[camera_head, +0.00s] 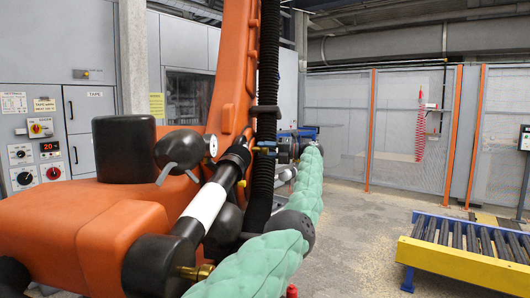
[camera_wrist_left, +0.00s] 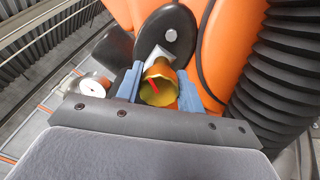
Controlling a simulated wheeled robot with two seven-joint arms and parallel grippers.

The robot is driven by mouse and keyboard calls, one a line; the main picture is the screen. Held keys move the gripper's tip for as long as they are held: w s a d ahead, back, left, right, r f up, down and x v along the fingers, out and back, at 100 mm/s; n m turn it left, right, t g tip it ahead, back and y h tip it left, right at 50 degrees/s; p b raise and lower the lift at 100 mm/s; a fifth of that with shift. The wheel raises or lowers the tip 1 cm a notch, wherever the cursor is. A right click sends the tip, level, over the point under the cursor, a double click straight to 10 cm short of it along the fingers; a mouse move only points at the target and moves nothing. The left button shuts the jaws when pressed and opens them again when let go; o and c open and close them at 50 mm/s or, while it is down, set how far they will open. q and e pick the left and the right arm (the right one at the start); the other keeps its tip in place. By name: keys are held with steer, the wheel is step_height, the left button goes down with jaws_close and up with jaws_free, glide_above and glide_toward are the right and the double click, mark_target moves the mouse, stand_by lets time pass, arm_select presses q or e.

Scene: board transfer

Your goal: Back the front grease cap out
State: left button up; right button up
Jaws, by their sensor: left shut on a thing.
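A brass grease cap (camera_wrist_left: 158,87) with a red mark shows in the left wrist view, between the two blue-grey fingers of my left gripper (camera_wrist_left: 158,88). The gripper is shut on it. The cap sits against a pale plate on the orange machine; its far end is hidden, so I cannot tell how far out it stands. In the head view my left gripper (camera_head: 274,147) is small and beside the machine's orange upright, partly behind the black hose. Another brass fitting (camera_head: 195,272) shows low on the machine. My right gripper is not in view.
The orange machine (camera_head: 75,225) fills the left. A black ribbed hose (camera_head: 268,60) hangs close by, and it shows at the right in the left wrist view (camera_wrist_left: 275,75). A gauge (camera_wrist_left: 95,87) is left of the fingers. A yellow-sided roller conveyor (camera_head: 460,262) stands at right.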

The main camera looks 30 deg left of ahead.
arm_select(q)
steer(key=shift+n, duration=2.1)
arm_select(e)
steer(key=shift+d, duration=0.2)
arm_select(q)
steer(key=shift+f, duration=0.1)
steer(key=o, duration=1)
steer(key=shift+c, duration=0.2)
steer(key=shift+d, duration=0.2)
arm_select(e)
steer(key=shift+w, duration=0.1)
